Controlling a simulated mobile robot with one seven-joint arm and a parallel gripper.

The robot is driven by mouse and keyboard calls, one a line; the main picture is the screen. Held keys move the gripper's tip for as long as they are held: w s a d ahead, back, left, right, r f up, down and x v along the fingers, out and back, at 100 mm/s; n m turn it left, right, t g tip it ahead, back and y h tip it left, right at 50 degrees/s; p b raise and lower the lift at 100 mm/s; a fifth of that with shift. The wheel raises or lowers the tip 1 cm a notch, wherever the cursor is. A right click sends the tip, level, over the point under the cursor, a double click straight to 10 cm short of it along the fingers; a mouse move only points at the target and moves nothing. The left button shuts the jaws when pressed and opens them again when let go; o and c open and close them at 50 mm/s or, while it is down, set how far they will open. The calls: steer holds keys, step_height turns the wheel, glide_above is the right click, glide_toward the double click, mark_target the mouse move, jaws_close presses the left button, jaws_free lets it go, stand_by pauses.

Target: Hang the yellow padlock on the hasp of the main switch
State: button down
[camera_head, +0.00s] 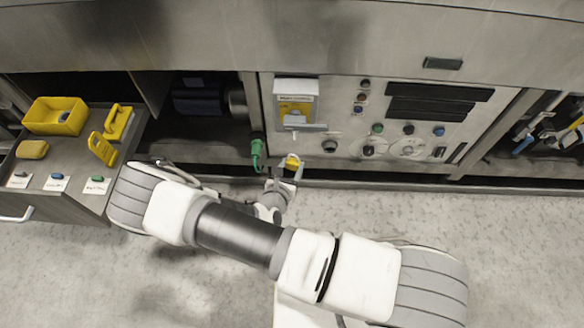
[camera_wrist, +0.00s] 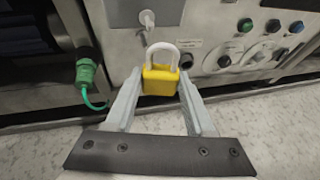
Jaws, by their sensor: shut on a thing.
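The yellow padlock (camera_wrist: 161,80) is between the fingertips of my gripper (camera_wrist: 160,92) in the wrist view, its pale shackle pointing up. In the head view the padlock (camera_head: 292,161) shows small at the tip of my gripper (camera_head: 287,172), in front of the panel's lower edge. My gripper is shut on the padlock body. The main switch (camera_head: 295,106) is a yellow plate under a white label on the panel, above and apart from the padlock. A grey part (camera_head: 304,125), perhaps the hasp, juts out at its bottom. Whether the shackle is open cannot be told.
A green connector (camera_head: 257,146) with a green cable hangs left of the padlock. Knobs and buttons (camera_head: 377,128) cover the panel to the right. A drawer top (camera_head: 62,160) at the left bears yellow items and small labelled pieces. The speckled floor (camera_head: 500,250) is clear.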

steer(key=w+f+b, duration=0.1)
steer(key=w+b, duration=0.2)
steer(key=w, duration=0.5)
steer(key=shift+w+d+f, duration=0.15)
steer(key=shift+w+d, duration=0.05)
steer(key=shift+w, duration=0.15)
stand_by(0.5)
steer(key=shift+f, duration=0.1)
stand_by(0.5)
steer(key=shift+c, duration=0.9)
jaws_free()
steer(key=p+v, duration=0.4)
steer(key=v, duration=1.3)
steer(key=shift+s+p, duration=0.15)
steer(key=shift+p, duration=0.25)
